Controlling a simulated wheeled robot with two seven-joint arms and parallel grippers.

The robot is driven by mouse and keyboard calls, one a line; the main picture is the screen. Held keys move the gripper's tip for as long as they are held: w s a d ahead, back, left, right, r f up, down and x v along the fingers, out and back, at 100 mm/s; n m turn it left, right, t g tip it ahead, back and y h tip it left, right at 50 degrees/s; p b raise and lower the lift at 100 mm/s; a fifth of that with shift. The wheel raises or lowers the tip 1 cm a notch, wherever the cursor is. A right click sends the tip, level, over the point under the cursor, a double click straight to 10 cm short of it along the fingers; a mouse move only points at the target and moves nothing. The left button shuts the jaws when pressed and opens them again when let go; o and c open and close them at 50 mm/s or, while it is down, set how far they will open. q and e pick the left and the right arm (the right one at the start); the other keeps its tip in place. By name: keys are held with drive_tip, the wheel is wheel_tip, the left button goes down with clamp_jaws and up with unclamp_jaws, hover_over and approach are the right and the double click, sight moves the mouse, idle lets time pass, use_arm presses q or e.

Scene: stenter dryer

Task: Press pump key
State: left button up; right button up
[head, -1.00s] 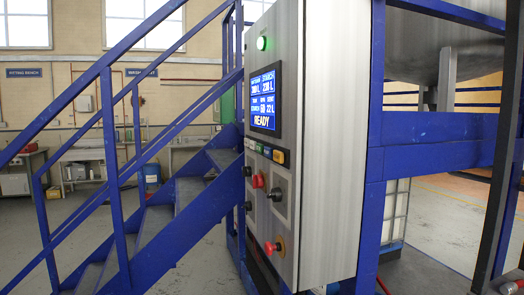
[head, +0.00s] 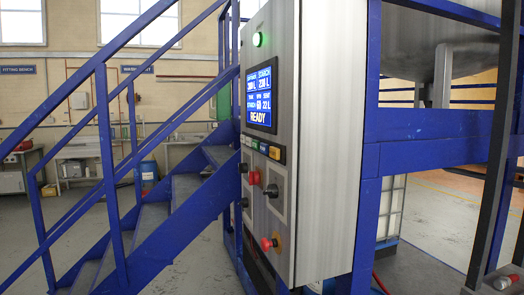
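The control panel (head: 318,150) is a grey metal cabinet seen at an angle, its front facing left. Its blue screen (head: 261,96) reads READY below several figures. Under the screen is a row of small keys: a white one (head: 246,141), a green one (head: 255,145), a dark one (head: 264,149) and a yellow one (head: 275,153). Their labels are too small to read, so I cannot tell which is the pump key. Neither of my grippers is in view, and nothing of mine touches the panel.
Below the keys are a red button (head: 255,178), black knobs (head: 271,191) and a red mushroom button (head: 267,244). A green lamp (head: 257,39) glows above. Blue stairs with railings (head: 107,165) stand left, a blue frame (head: 430,140) and steel tank (head: 435,45) right.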

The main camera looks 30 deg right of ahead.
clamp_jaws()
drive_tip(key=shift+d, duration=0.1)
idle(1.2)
